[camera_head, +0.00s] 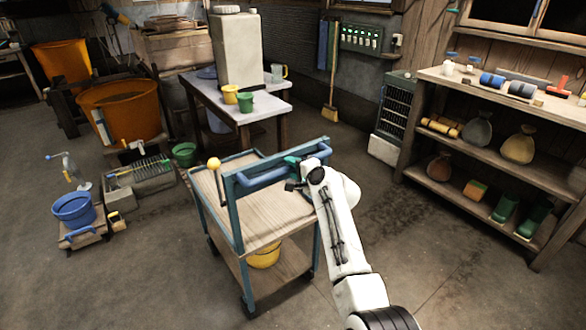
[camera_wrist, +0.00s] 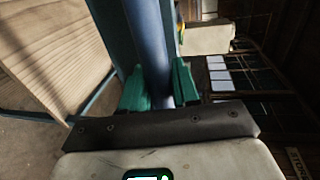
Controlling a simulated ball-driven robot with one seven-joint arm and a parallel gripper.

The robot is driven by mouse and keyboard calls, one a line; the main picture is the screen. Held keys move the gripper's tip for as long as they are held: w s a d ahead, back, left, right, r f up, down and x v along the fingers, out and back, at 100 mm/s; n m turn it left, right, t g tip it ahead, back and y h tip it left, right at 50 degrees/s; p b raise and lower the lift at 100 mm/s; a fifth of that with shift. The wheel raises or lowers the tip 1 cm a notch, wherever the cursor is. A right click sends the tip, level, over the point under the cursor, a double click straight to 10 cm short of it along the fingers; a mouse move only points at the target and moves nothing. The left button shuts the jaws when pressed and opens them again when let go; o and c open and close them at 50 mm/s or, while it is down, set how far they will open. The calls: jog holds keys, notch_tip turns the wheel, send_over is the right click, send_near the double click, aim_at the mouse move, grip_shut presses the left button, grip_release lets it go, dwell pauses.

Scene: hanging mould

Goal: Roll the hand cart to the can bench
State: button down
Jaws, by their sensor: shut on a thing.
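The hand cart (camera_head: 262,203) stands in the middle of the floor, with a blue-grey frame, a wooden top and a lower wooden shelf. Its blue push handle (camera_head: 262,180) runs across the near side, and in the wrist view the handle bar (camera_wrist: 150,45) passes between the green fingers. My gripper (camera_head: 292,163) is shut on the handle; in the wrist view its fingers (camera_wrist: 158,88) lie on both sides of the bar. The likely can bench, a pale-topped table (camera_head: 268,108), stands just behind the cart and carries a large white can (camera_head: 237,50), a yellow cup and a green cup.
A yellow bucket (camera_head: 264,257) is on the cart's lower shelf. A green bucket (camera_head: 184,154) and a grey crate (camera_head: 140,175) stand left of the cart. A wooden shelf unit (camera_head: 480,145) fills the right side. The floor between cart and shelves is clear.

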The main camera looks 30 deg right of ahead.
jog(key=shift+w+r, duration=0.1)
jog(key=shift+w, duration=0.05)
jog(key=c, duration=1)
grip_release()
jog(key=shift+w, duration=0.1)
jog(key=shift+o, duration=0.2)
jog(key=s+r+p, duration=0.1)
jog(key=s+r, duration=0.1)
jog(key=s, duration=0.8)
jog(key=shift+s+d, duration=0.2)
jog(key=shift+s, duration=0.15)
